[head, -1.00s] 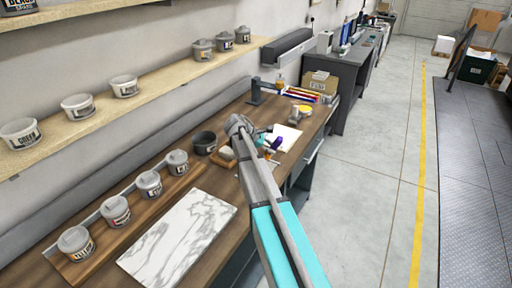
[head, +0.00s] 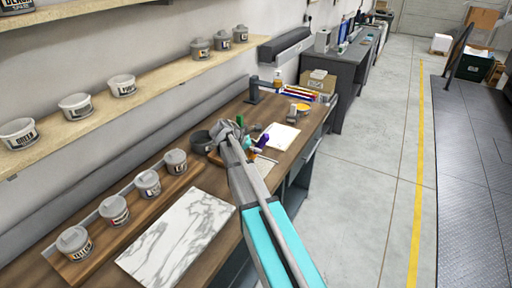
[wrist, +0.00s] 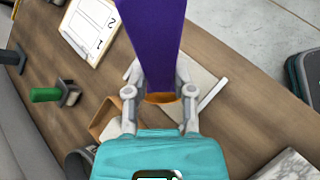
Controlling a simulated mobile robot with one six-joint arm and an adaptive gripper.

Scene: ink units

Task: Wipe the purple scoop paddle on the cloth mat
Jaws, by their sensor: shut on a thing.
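The purple scoop paddle (wrist: 155,45) is held in my gripper (wrist: 159,92), whose fingers close on either side of its orange-brown end in the wrist view. Its purple part extends to the top edge of that view, and its far end is out of frame. In the head view the paddle (head: 262,141) is a small purple shape beside my gripper (head: 247,143), above the bench. A pale flat piece (wrist: 208,92) lies on the bench behind the fingers and may be the cloth mat. It is partly hidden, and I cannot tell whether the paddle touches it.
A white numbered sheet (head: 280,137) lies farther along the bench. A green-handled tool (wrist: 45,95) and a tan open box (wrist: 105,120) are near my gripper. A dark pot (head: 202,141) stands toward the wall. Lidded tubs and a marble slab (head: 180,238) occupy the near bench.

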